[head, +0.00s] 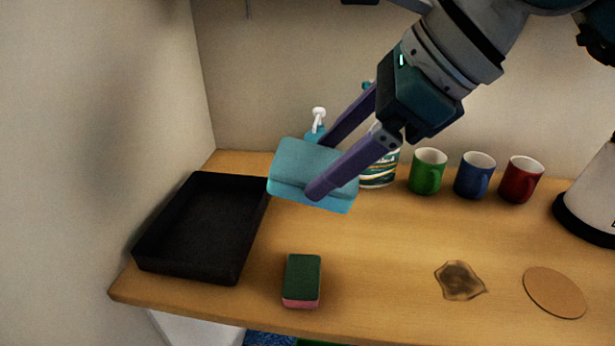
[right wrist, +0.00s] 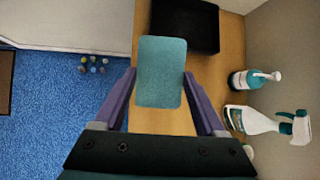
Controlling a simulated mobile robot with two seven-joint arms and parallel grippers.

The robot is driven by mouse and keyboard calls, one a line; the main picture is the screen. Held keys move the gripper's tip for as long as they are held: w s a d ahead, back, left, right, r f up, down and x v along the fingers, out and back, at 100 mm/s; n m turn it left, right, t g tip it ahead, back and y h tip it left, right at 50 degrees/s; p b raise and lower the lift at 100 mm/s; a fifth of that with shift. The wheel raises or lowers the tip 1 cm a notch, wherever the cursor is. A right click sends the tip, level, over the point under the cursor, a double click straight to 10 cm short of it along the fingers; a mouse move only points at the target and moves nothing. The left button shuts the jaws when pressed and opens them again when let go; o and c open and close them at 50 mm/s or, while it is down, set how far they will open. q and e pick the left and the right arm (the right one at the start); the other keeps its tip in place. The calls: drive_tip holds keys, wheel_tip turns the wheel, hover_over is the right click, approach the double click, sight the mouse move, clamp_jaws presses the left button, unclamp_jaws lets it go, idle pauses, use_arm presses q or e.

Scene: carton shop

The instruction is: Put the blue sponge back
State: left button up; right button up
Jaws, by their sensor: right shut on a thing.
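The blue sponge (head: 301,171) is a light blue-teal block, held tilted in the air above the counter. My right gripper (head: 318,170) is shut on it, one purple finger on each side. In the right wrist view the sponge (right wrist: 161,72) sits between the fingertips of my right gripper (right wrist: 158,88). A black tray (head: 236,262) stands on the left of the counter, to the left of the sponge in the head view. It also shows beyond the sponge in the right wrist view (right wrist: 207,30). My left gripper is not in view.
A green and pink sponge (head: 302,280) lies near the counter's (head: 390,250) front edge. Green (head: 427,172), blue (head: 474,177) and red (head: 521,180) mugs stand at the back. A brown stain (head: 460,281) and cork coaster (head: 554,292) are front right. Bottles (right wrist: 262,121) stand by the wall.

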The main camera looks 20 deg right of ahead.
drive_tip(key=d+f+m+g+h+b, duration=0.2)
drive_tip(key=d+f+m+b, duration=0.4)
drive_tip(key=d, duration=0.4)
drive_tip(key=shift+n, duration=0.6)
drive_tip(key=f, duration=1.5)
drive_tip(key=shift+s+f, duration=0.1)
drive_tip(key=shift+s, duration=0.15)
use_arm(q)
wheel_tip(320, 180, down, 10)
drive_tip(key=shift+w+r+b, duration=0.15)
drive_tip(key=shift+b, duration=0.2)
use_arm(e)
drive_tip(key=shift+f, duration=2.1)
drive_tip(key=o, duration=1.2)
drive_tip(key=shift+c, duration=0.2)
